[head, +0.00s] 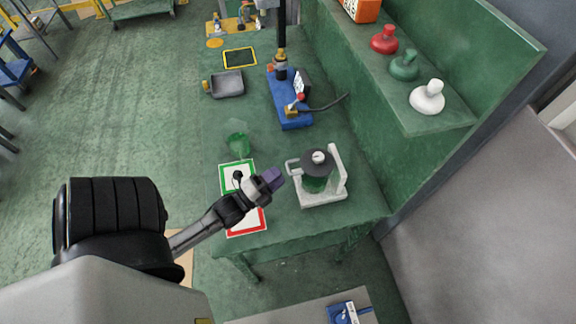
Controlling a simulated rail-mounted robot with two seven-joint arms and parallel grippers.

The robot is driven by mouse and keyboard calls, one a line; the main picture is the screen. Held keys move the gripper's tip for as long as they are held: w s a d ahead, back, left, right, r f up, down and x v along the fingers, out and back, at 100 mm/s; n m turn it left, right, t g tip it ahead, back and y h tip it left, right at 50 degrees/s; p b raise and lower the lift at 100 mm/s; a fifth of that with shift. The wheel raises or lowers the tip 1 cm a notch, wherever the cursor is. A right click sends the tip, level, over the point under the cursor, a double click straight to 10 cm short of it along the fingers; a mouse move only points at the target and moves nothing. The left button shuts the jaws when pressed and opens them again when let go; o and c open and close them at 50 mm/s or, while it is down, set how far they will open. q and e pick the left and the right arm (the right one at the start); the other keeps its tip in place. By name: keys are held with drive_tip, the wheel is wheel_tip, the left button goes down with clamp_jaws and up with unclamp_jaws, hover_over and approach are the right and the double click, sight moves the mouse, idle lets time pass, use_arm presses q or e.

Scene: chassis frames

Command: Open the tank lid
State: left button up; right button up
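The tank (315,184) is a dark green vessel in a pale grey stand with an upright post on its right, near the front right of the green workbench. A dark round lid (314,167) with a light knob on top sits on it and looks closed. My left gripper (271,179) reaches in from the left, with purple tips, just left of the tank and apart from the lid in the picture. Its fingers are too small and end-on to tell their opening. No held object shows. My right gripper is out of view.
Left of the tank lie a green-framed card (225,177), a red-framed card (258,221) and a clear green funnel (238,142). Behind stand a blue-based device (293,120) and a grey tray (227,84). A green shelf (430,118) with red, green and white knobbed pieces overhangs the right.

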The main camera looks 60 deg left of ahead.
sight(288, 167)
use_arm(q)
drive_tip(key=shift+x, duration=2.4)
drive_tip(key=shift+c, duration=0.3)
clamp_jaws()
